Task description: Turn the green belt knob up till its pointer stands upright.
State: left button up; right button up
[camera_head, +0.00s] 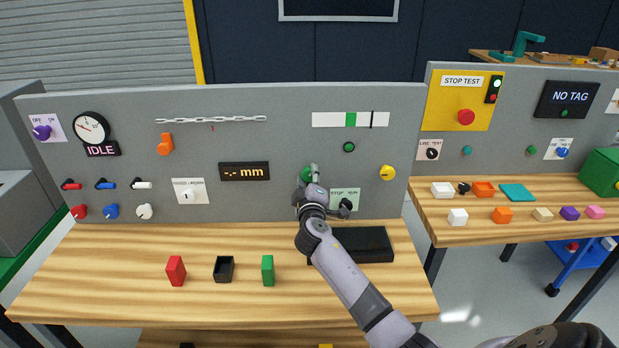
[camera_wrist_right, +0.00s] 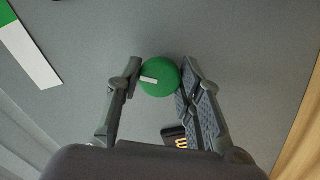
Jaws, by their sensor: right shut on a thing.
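The green belt knob (camera_head: 306,174) sits on the grey panel, partly hidden behind my right gripper (camera_head: 312,185). In the right wrist view, the round green knob (camera_wrist_right: 162,72) lies between the two fingers of my right gripper (camera_wrist_right: 158,73), which is shut on it. Its white pointer (camera_wrist_right: 149,80) points left in that view, toward the left finger. This view is turned against the panel. Judged by the white and green strip's edges, the pointer seems tilted toward the panel's right, not upright. My left gripper is not in view.
A white strip with a green band (camera_head: 332,120) and a round green lamp (camera_head: 348,147) are above the knob. The STOP RUN switch (camera_head: 345,205) and yellow knob (camera_head: 387,173) are to the right, the mm display (camera_head: 244,171) left.

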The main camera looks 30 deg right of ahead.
jog(key=n+p, duration=0.1)
jog(key=n, duration=0.5)
jog(key=shift+p, duration=0.3)
dwell(0.4)
jog(key=o, duration=1.2)
jog(key=shift+c, duration=0.2)
jog(key=v, duration=1.2)
jog(key=shift+d, duration=0.1)
